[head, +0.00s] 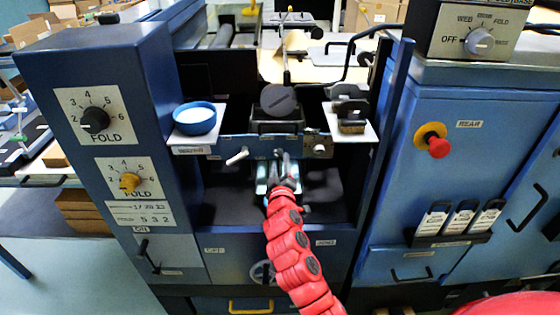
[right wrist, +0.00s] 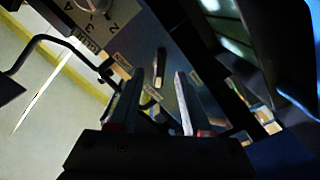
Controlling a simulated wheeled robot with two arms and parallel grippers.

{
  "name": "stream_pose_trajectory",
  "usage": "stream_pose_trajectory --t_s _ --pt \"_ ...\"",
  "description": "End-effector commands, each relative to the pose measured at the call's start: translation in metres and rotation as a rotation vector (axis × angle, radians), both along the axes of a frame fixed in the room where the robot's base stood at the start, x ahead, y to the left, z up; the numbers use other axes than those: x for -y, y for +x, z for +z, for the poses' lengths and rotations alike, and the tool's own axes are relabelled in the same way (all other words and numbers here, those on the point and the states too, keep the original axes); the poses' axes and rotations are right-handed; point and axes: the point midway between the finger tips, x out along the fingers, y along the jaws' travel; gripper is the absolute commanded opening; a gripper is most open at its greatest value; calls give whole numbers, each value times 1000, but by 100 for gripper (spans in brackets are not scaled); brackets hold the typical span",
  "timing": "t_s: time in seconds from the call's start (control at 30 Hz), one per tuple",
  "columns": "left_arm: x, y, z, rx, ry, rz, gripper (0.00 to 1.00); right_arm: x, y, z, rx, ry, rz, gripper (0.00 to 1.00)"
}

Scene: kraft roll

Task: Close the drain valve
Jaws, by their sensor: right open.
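I cannot tell for certain which fitting is the drain valve. On the blue rail of the machine is a short lever with a pale handle (head: 237,157), tilted. A small fitting in the middle of the rail is partly hidden by my gripper, and a round metal knob (head: 319,150) sits to its right. My right gripper (head: 281,165) is in front of the rail's middle. In the right wrist view it is open (right wrist: 160,73), with nothing clearly held. A small lever with a light end (right wrist: 158,83) appears between its fingers; its distance is unclear. My left gripper is not in view.
A blue bowl (head: 195,119) and a brush (head: 351,114) stand on small shelves above the rail. Dials (head: 95,120) are on the left column. A red stop button (head: 437,146) is on the right cabinet. A bent black handle (right wrist: 40,48) shows in the wrist view.

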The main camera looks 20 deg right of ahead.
Motion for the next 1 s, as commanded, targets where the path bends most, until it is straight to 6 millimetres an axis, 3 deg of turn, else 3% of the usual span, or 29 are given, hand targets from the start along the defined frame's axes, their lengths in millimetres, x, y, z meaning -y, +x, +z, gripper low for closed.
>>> stream_pose_trajectory --t_s 0.4,0.6,0.8,1.0 --pt "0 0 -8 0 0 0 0 -27 -91 -2 -1 -1 5 49" --pt "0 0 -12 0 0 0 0 -38 -127 -2 -2 -2 3 49" --pt "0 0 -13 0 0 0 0 -41 -144 0 0 1 -1 49" --pt "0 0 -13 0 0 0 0 -41 -145 0 -1 0 -1 49"
